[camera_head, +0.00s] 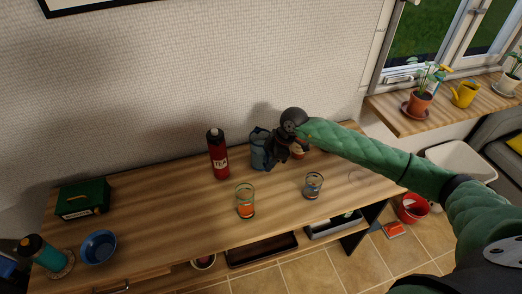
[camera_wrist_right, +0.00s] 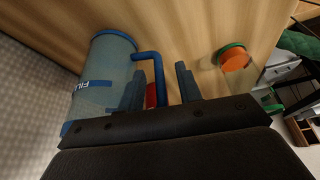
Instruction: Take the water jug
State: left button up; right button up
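The water jug (camera_head: 258,148) stands upright on the wooden sideboard near the wall. It is blue-grey and see-through. In the right wrist view the jug (camera_wrist_right: 103,80) has a blue rim, a blue label and a blue handle (camera_wrist_right: 150,57). My right gripper (camera_head: 273,154) is at the jug's right side, the handle side. In the right wrist view its two fingers (camera_wrist_right: 160,76) are apart, with the handle showing between them. I cannot tell whether they touch it. My left gripper is not in view.
A red bottle (camera_head: 218,153) stands left of the jug. A glass with orange contents (camera_head: 245,202) and another glass (camera_head: 313,185) stand in front. A green box (camera_head: 82,198), blue bowl (camera_head: 98,247) and teal bottle (camera_head: 42,253) are at left. The sideboard's middle left is clear.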

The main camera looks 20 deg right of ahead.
grip_shut()
jog(key=shift+r, duration=0.1)
dwell(1.1)
